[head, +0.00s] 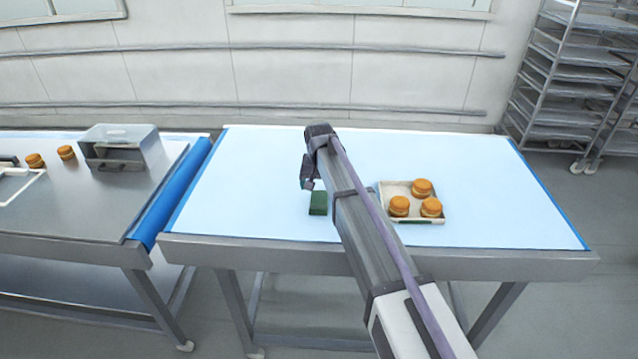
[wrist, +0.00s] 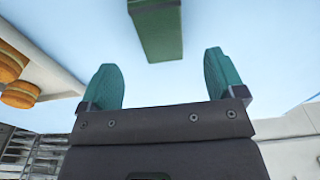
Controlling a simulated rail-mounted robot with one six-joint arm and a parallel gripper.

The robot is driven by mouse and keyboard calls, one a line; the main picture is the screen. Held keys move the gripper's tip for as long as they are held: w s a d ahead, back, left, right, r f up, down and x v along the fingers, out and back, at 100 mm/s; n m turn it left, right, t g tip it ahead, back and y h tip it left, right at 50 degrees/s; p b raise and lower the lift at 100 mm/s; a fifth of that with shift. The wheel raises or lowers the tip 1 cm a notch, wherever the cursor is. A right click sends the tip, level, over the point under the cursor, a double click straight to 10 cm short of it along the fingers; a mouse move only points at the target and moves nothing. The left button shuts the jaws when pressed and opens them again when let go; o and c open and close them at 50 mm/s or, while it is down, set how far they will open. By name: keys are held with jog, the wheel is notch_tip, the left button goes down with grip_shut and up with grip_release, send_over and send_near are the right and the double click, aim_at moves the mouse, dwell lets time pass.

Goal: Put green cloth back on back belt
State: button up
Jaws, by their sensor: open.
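The green cloth (head: 318,203) is a small dark green folded block lying on the light blue belt (head: 255,165), left of my arm in the head view. In the wrist view the cloth (wrist: 157,28) is just beyond my fingertips, near the top middle, with its far end cut off by the frame edge. My gripper (wrist: 162,78) has two teal fingers, spread apart with nothing between them. In the head view my gripper (head: 307,184) hangs close above the cloth; its fingers are small there and partly hidden.
A tray (head: 408,218) with several filled rounds (head: 421,188) sits right of my arm on the belt. On the left, a metal table (head: 90,215) carries a clear box (head: 122,148) and loose rounds (head: 66,152). A rack (head: 575,75) stands back right. The belt's far right is clear.

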aim_at(319, 202)
notch_tip(319, 202, up, 6)
jog(key=p, duration=0.3)
jog(key=s+d+g, duration=0.1)
jog(key=s+d, duration=1)
jog(key=s, duration=0.5)
jog(key=s+d, duration=1.1)
jog(key=s, duration=0.5)
notch_tip(319, 202, down, 11)
jog(key=b, duration=1)
jog(key=shift+w+d, duration=0.2)
jog(key=shift+w, duration=0.1)
